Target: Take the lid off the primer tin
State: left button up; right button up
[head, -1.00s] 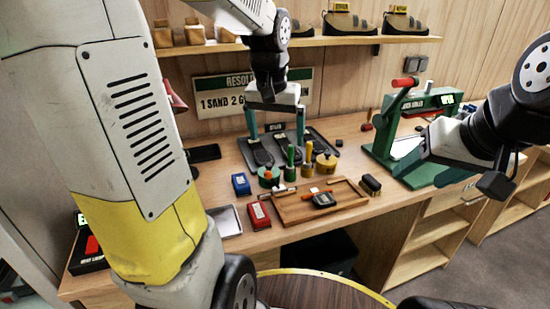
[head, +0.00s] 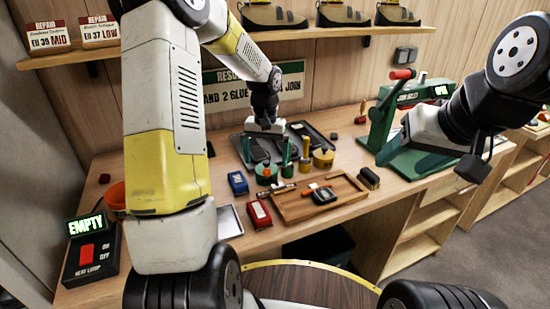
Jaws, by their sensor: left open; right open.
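Two squat tins stand near the middle of the workbench. One is green with a red-orange knob (head: 266,171), the other is yellow-brown with a knobbed lid (head: 323,158). I cannot read a label, so which is the primer tin is unclear. Both look lidded. My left gripper (head: 265,154) is open, pointing down with its teal fingers spread, above and behind the green tin; it appears empty. My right gripper (head: 412,158) is open and empty in front of the green press at the right, away from the tins.
A green-handled brush (head: 287,158) and a yellow-handled one (head: 304,152) stand between the tins. A wooden tray (head: 290,209) with small tools, a blue box (head: 238,183) and a red box (head: 258,214) lie in front. A green press (head: 381,128) stands right.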

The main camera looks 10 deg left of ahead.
pick_arm(q)
notch_tip(320, 180, down, 2)
jog(key=c, duration=1.4)
